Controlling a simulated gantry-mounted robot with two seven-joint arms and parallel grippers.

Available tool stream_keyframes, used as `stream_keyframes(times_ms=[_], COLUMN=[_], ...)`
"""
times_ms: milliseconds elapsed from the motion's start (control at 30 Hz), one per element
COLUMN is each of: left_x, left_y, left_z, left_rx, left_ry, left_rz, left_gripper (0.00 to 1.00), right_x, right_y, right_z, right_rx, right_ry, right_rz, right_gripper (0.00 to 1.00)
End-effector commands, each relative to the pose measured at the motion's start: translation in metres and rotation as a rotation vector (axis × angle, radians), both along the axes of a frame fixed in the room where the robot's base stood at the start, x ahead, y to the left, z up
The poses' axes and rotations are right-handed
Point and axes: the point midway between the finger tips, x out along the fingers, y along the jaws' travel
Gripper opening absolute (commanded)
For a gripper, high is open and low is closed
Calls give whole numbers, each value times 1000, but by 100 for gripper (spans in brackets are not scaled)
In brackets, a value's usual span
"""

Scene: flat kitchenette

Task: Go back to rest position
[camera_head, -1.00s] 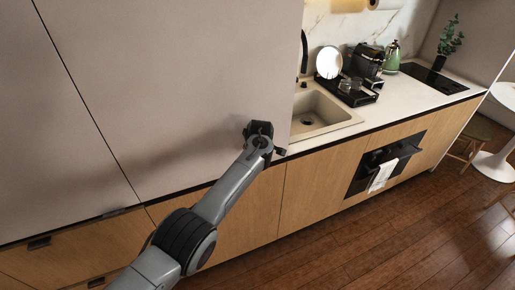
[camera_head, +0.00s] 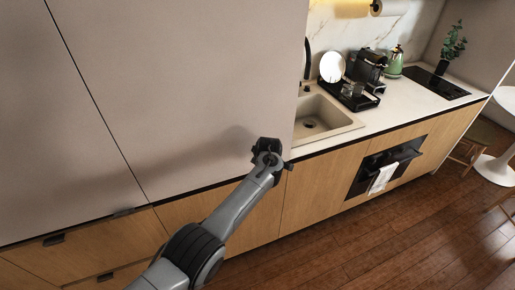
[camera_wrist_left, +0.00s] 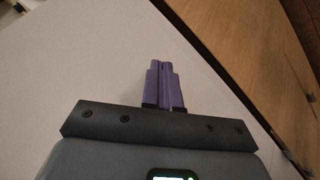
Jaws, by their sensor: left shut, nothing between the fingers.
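My left gripper (camera_head: 268,150) is in front of the lower right part of a tall grey cabinet panel (camera_head: 190,90) in the head view. The arm comes in from the bottom left of the picture. In the left wrist view the two purple fingers (camera_wrist_left: 164,68) are together with nothing between them, over the pale panel surface. I cannot tell whether the fingers touch the panel. My right gripper is in neither view.
To the right of the panel are a sink (camera_head: 322,118), a black dish rack (camera_head: 350,97), a green kettle (camera_head: 394,62) and a hob (camera_head: 436,84). An oven with a towel (camera_head: 382,178) sits below the counter. The wooden floor (camera_head: 400,235) is open in front.

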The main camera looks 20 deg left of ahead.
Motion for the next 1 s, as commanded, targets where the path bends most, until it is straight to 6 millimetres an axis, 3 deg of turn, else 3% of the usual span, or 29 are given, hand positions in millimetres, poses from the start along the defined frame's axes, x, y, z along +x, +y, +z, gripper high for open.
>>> stream_keyframes(times_ms=[33,300,500,667,767,867,1000], left_x=[1,-4,-6,-8,-11,-21,-49], left_y=[-9,-40,-54,-58,-59,-58,-50], left_z=[14,55,73,77,68,40,-28], left_rx=[0,0,0,0,-1,1,5], left_ry=[-7,-5,-5,-1,14,52,144], left_rz=[-4,-3,-2,-1,-1,0,9], left_gripper=[0,0,0,0,0,0,0], right_x=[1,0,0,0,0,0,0], right_y=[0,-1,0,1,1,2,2], right_z=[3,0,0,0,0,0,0], right_rx=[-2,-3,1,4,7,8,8], right_ry=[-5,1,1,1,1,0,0], right_rz=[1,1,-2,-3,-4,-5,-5], right_gripper=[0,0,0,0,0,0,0])
